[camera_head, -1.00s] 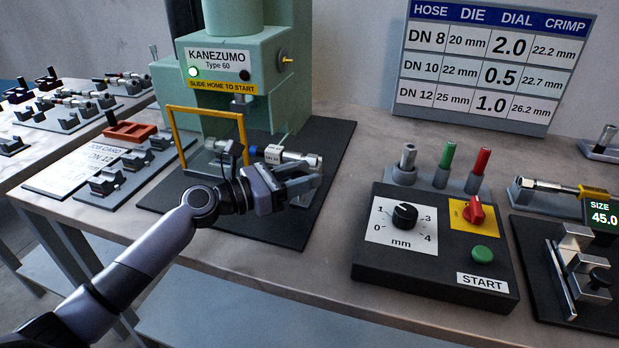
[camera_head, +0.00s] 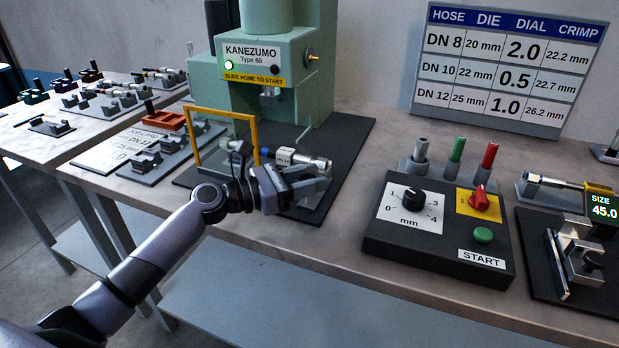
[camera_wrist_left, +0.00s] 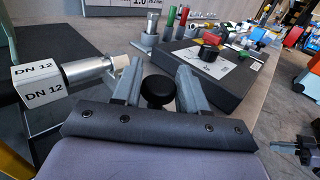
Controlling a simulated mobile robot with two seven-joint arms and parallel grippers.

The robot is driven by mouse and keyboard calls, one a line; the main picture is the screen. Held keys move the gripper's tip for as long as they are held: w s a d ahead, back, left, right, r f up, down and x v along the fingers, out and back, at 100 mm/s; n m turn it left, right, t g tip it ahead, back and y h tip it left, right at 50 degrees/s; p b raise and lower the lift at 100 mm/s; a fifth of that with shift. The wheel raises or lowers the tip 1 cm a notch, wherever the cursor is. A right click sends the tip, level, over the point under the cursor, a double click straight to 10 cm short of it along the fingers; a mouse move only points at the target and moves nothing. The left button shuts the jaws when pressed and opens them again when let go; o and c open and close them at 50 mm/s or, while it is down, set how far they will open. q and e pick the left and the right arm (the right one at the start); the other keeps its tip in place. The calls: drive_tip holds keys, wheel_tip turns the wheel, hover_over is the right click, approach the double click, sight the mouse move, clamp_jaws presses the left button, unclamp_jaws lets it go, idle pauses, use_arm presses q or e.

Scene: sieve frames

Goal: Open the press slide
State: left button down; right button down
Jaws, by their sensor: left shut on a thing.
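The green press (camera_head: 308,75) stands on a black base plate (camera_head: 352,135). In front of its ram, the slide carries a yellow guard frame (camera_head: 222,112) and a hose fitting (camera_head: 313,163) with a white DN 12 tag. The tag also shows in the left wrist view (camera_wrist_left: 42,85). My left gripper (camera_head: 310,190) is low at the front of the slide, just before the fitting. In the left wrist view its fingers (camera_wrist_left: 157,88) are closed around a round black knob (camera_wrist_left: 158,92). The knob's link to the slide is hidden. My right gripper is out of view.
A control box (camera_head: 440,235) with dial, red switch and green START button stands to the right. Behind it are several die pins (camera_head: 456,150). A job card (camera_head: 112,150) and racks of parts lie left. The table front below the gripper is clear.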

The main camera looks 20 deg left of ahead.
use_arm(q)
drive_tip(key=c, duration=0.8)
unclamp_jaws()
drive_tip(key=shift+b+v, duration=0.45)
drive_tip(key=shift+v, duration=3.1)
